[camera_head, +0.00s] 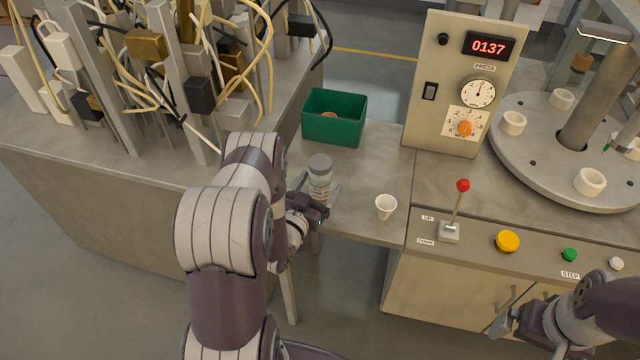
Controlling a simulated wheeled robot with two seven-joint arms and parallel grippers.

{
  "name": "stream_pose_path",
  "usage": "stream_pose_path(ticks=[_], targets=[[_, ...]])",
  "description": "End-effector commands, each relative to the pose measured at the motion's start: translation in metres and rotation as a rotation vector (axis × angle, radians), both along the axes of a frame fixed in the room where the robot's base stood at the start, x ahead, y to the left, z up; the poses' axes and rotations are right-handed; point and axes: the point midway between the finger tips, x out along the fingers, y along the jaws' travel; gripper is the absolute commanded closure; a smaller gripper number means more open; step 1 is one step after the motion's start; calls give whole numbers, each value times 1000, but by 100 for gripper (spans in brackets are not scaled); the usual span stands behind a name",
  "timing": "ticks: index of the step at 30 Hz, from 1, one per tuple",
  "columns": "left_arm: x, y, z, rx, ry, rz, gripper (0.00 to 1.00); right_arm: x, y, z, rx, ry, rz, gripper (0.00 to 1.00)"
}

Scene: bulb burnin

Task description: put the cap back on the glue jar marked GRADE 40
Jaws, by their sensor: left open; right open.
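A small glass jar (320,188) with a pale label stands upright on the narrow grey table between the two benches. A grey cap-like top (320,163) shows at its upper end; I cannot tell whether it is seated. The label is too small to read. My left gripper (320,197) is open, low at the jar, with its fingers on either side of it; contact cannot be told. My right gripper (505,318) is open and empty, in front of the press cabinet at the lower right, far from the jar.
A green bin (334,117) with something orange-brown inside stands behind the jar. A white cup (386,207) stands to its right. A press panel (458,80), a red-knobbed lever (459,205) and a round turntable (545,165) are further right. Wired fixtures (185,70) crowd the left bench.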

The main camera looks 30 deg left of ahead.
Motion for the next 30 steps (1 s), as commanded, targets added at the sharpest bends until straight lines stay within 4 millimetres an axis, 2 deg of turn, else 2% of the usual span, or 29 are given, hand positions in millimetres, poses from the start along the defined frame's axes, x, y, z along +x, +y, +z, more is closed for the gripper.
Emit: stream_pose_path(ticks=[9, 15, 20, 30], targets=[[-71, -1, -2, -1, 1, 6, 12, 0, 0, -13, 0, 1, 0, 0], [-101, -3, -1, 0, 0, 4, 12, 0, 0, -16, 0, 1, 0, 0], [-110, -5, 0, 0, -2, 0, 12, 0, 0, -17, 0, 1, 0, 0], [-109, -5, 0, 2, 1, -2, 12, 0, 0, -16, 0, 1, 0, 0]])
